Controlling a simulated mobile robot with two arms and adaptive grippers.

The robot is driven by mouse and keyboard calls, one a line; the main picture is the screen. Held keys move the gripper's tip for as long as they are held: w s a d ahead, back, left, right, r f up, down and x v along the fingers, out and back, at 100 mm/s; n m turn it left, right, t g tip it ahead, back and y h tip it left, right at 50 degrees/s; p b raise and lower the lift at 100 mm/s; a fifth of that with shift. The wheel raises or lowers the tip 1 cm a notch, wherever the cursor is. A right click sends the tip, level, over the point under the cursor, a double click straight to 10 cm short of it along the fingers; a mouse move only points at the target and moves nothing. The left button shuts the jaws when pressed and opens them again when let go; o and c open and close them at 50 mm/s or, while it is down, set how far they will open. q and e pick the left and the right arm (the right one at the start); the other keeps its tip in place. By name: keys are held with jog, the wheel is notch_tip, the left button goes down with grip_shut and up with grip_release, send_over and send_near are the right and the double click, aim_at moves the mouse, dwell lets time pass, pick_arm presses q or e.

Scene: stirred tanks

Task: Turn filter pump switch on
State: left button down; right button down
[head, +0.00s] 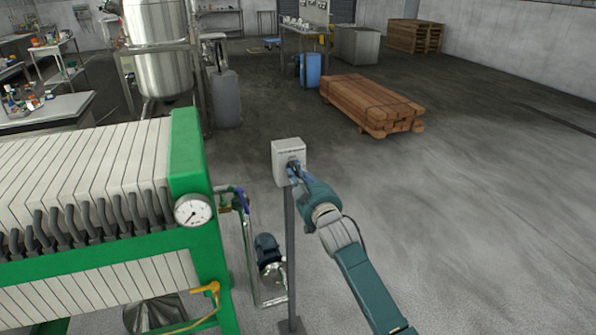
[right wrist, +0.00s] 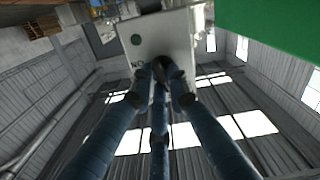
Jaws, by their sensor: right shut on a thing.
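The filter pump switch box (head: 289,160) is a pale grey box on top of a thin grey post beside the green filter press. Its front face also shows in the right wrist view (right wrist: 178,36), with a round green spot and part of a "NO" label. My right gripper (head: 293,168) reaches the front of the box, and its blue fingers (right wrist: 160,75) are shut on the dark switch knob (right wrist: 158,63). The fingers hide most of the knob, so I cannot tell its position. My left gripper is not in view.
The filter press (head: 188,160) with a green frame and round gauge (head: 193,210) stands close on the left. A blue pump (head: 267,249) sits low beside the post (head: 290,250). Timber (head: 370,98) lies farther back. The floor to the right is clear.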

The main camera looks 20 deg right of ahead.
jog(key=n+p, duration=0.1)
jog(key=n, duration=0.6)
jog(key=shift+a+r, duration=0.1)
jog(key=shift+r, duration=0.05)
jog(key=n, duration=0.4)
jog(key=shift+a+p, duration=0.1)
jog(key=shift+p, duration=0.25)
jog(key=shift+a+n, duration=0.1)
jog(key=shift+n, duration=1.6)
jog(key=c, duration=1.7)
grip_release()
jog(key=shift+o, duration=0.2)
jog(key=shift+s, duration=0.1)
jog(key=s, duration=1.2)
jog(key=shift+d, duration=0.2)
